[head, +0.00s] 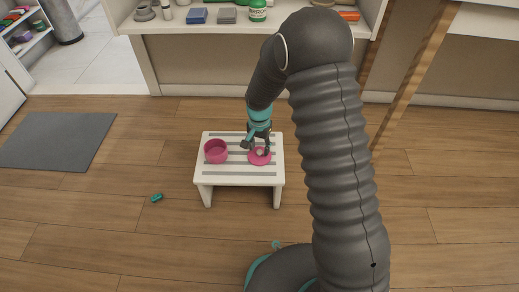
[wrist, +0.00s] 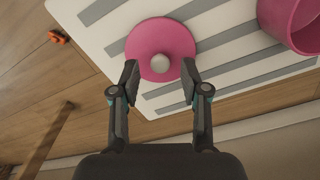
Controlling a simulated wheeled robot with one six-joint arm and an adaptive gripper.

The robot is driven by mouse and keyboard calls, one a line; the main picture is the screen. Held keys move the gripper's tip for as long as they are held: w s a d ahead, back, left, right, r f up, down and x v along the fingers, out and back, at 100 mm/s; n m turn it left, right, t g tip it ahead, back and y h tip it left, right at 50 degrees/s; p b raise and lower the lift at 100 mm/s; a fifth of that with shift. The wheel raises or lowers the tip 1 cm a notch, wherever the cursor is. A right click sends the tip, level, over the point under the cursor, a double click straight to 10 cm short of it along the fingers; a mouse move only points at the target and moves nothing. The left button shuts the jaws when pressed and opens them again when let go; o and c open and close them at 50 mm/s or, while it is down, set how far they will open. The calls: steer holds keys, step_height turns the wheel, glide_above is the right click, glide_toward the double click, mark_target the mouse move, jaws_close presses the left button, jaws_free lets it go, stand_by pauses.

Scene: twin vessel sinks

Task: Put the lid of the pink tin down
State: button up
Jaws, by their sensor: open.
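The pink lid (head: 260,156), a round disc with a pale knob, lies on the striped white stool (head: 240,180), to the right of the pink tin (head: 216,151). The tin stands open on the same stool. In the wrist view the lid (wrist: 160,45) sits flat on the slats, with its knob near my fingertips. The tin (wrist: 292,25) is cut off at the upper right. My gripper (wrist: 160,82) is open, with one finger on each side of the knob and a gap to it on both sides. In the head view my gripper (head: 257,146) is over the lid.
A small teal object (head: 157,198) lies on the wooden floor left of the stool. A grey mat (head: 58,140) lies further left. A shelf with bottles and boxes (head: 227,16) stands behind. The floor around the stool is mostly clear.

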step_height(320, 180, up, 10)
steer(key=p, duration=0.1)
step_height(320, 180, up, 9)
steer(key=t, duration=0.1)
glide_above(260, 151)
steer(key=s+d, duration=0.3)
steer(key=d, duration=0.1)
steer(key=s+d+r+n+t, duration=0.2)
steer(key=s+d+r, duration=0.4)
steer(key=s+r, duration=0.25)
steer(key=s+d+r+n+t, duration=0.1)
steer(key=s+d+r, duration=0.2)
steer(key=s, duration=0.5)
steer(key=s+d+r+n+t, duration=0.1)
steer(key=s+d+r, duration=0.2)
steer(key=s, duration=0.5)
steer(key=shift+s+d+n+t, duration=0.2)
steer(key=shift+s+n+t, duration=0.1)
steer(key=shift+s+n, duration=0.1)
steer(key=shift+r, duration=0.1)
